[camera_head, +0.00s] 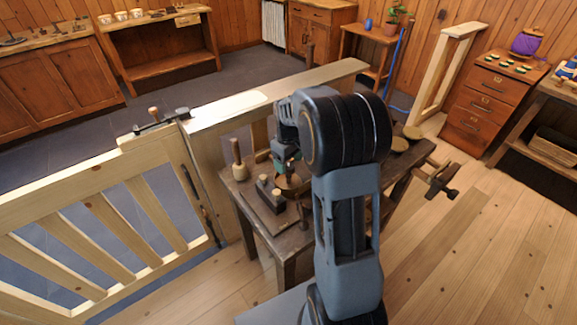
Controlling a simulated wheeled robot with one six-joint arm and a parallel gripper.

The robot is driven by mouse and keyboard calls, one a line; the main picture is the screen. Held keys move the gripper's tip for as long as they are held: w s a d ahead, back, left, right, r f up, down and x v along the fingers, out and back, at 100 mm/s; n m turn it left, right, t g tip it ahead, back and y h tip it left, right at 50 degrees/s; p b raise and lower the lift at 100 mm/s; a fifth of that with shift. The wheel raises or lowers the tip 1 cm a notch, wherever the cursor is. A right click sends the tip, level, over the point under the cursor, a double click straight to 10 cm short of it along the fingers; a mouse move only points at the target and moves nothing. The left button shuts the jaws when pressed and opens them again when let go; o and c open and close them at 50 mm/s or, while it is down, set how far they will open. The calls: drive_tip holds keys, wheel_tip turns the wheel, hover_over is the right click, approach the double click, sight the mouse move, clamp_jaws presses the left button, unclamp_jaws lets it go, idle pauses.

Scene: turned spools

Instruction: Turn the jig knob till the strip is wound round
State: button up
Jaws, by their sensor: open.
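My gripper (286,165) is just above this part, pointing down and open. Its fingertips are small and partly covered by my own arm, so I cannot tell if they touch anything. The strip cannot be made out.
A pale wooden half-wall (222,110) and slatted gate (110,220) stand behind and left. The plank floor (480,240) at right is clear.

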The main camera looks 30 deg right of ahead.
sight(289, 176)
drive_tip(key=shift+f, duration=1.05)
drive_tip(key=c, duration=0.9)
drive_tip(key=shift+c, duration=0.2)
drive_tip(key=shift+m, duration=0.3)
